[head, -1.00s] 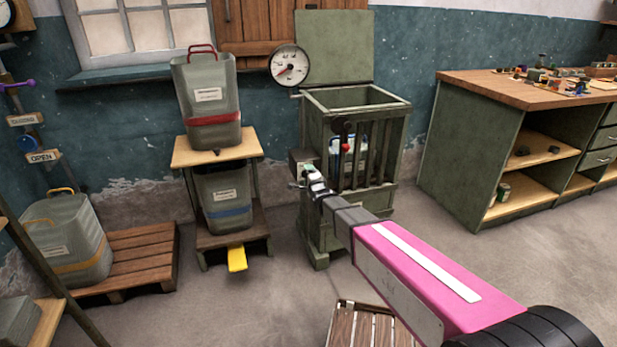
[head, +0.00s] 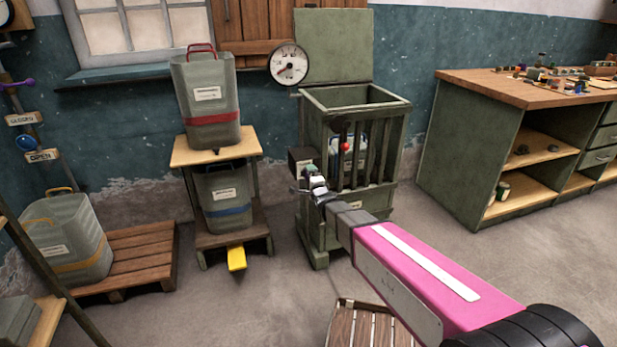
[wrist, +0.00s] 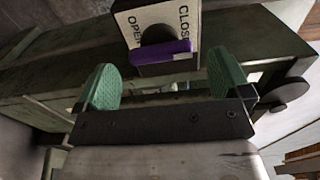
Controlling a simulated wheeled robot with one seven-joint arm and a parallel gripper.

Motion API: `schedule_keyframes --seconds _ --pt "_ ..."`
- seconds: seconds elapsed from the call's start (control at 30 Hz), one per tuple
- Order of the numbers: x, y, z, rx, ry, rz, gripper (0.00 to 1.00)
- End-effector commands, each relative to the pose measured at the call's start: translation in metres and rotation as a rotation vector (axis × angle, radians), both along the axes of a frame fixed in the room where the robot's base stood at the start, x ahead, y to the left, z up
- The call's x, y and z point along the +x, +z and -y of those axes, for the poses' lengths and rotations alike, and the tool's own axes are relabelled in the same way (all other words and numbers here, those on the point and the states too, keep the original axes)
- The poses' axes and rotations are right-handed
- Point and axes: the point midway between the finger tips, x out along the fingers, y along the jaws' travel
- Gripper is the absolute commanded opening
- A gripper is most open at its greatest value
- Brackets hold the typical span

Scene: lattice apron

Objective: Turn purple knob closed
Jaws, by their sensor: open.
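The purple knob (wrist: 162,52) is a bar handle on a dark round hub. It shows in the wrist view in front of a pale plate lettered OPEN on the left and CLOSED, partly cut off, on the right. The bar lies roughly crosswise below the lettering. My gripper (wrist: 163,66) is open, with one green fingertip on each side of the knob and gaps between; I see no contact. In the head view my gripper (head: 312,179) is at the dark box (head: 299,157) on the left side of the green slatted stand; the knob is hidden there.
The green slatted stand (head: 402,108) holds a pale container behind its bars, with a gauge (head: 289,64) above. Another purple handle (head: 17,85) is on the wall pipe at far left. A small shelf stand (head: 255,148) with canisters stands left of my gripper. A workbench (head: 450,150) stands right.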

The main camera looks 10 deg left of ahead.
Motion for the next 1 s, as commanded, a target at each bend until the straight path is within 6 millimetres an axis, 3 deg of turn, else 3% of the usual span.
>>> schedule_keyframes --seconds 0.2,0.4,0.83,1.0 --pt "-0.040 0.002 0.024 0.000 0.000 0.000 0.96" --pt "-0.062 0.001 0.038 0.000 0.000 -0.001 0.96" --pt "-0.064 -0.001 0.043 -0.013 -0.006 -0.004 0.96" --pt "-0.056 -0.011 0.077 -0.167 -0.055 -0.044 0.96"
